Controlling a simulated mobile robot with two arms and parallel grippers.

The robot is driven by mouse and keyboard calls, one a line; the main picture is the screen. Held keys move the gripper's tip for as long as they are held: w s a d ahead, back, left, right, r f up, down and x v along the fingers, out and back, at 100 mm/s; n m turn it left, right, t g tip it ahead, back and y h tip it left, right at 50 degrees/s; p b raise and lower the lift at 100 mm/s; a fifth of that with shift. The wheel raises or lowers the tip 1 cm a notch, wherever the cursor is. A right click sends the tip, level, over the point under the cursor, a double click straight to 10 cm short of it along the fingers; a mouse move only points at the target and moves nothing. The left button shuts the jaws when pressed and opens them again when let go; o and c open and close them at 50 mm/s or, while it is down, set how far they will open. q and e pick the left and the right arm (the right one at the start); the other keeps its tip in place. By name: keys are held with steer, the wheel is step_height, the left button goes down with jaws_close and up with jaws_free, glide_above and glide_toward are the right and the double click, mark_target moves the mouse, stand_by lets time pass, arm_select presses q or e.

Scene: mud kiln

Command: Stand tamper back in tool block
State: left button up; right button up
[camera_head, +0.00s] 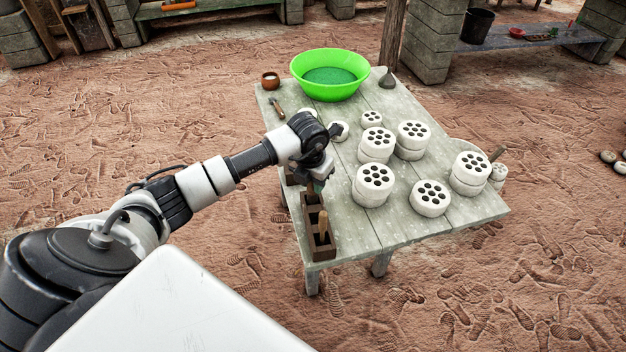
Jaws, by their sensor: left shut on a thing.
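The brown wooden tool block (308,216) lies along the left edge of the grey plank table, with several square openings. My left gripper (318,178) is over the far part of the block and points down. It is shut on the tamper (316,187), which is mostly hidden by the fingers; only a small piece shows below them. I cannot tell whether its lower end is inside an opening. A wooden handle (323,224) stands in the near end of the block. My right gripper is not in view.
The table (400,232) holds several white perforated discs (375,178), some stacked, right of the block. A green basin (330,74), a brown cup (270,81) and a dark cone-shaped thing (387,80) stand at the back. A small wooden-handled tool (277,108) lies behind my arm.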

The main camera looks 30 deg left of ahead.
arm_select(q)
steer(key=shift+f, duration=0.2)
steer(key=o, duration=1.6)
steer(key=shift+c, duration=0.2)
steer(key=shift+r, duration=0.1)
steer(key=shift+r+p, duration=2.05)
steer(key=shift+r, duration=0.9)
